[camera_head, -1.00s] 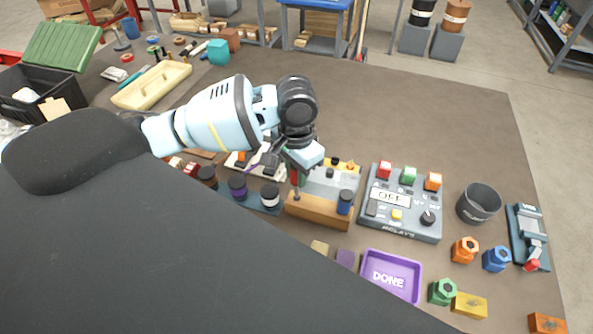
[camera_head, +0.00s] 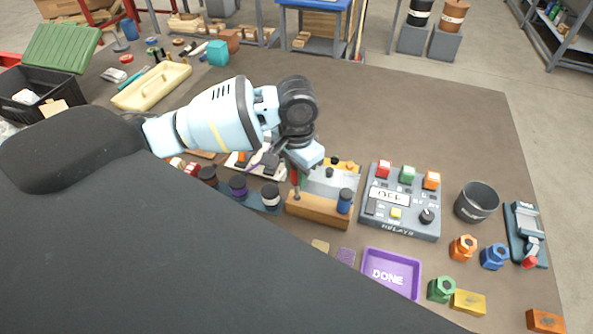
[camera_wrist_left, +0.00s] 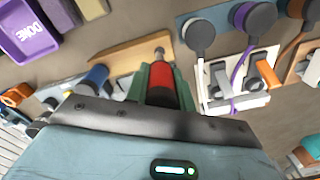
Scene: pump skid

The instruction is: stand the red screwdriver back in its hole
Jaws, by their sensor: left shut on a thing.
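My left gripper (camera_head: 297,174) is shut on the red screwdriver (camera_wrist_left: 160,84), over the left end of the wooden holder (camera_head: 318,208). In the left wrist view the red handle sits between the green fingers (camera_wrist_left: 164,88), and its grey metal end points toward the holder (camera_wrist_left: 118,54). In the head view only a bit of red shows beneath the gripper. I cannot tell whether the shaft is inside a hole. A blue-handled tool (camera_head: 344,201) stands at the holder's right end. My right gripper is not in view.
The relay box (camera_head: 405,228) stands right of the holder, with a purple DONE tray (camera_head: 416,294) in front. A rail with black, purple and white knobs (camera_head: 240,188) lies close on the left. The table behind the relay box is clear.

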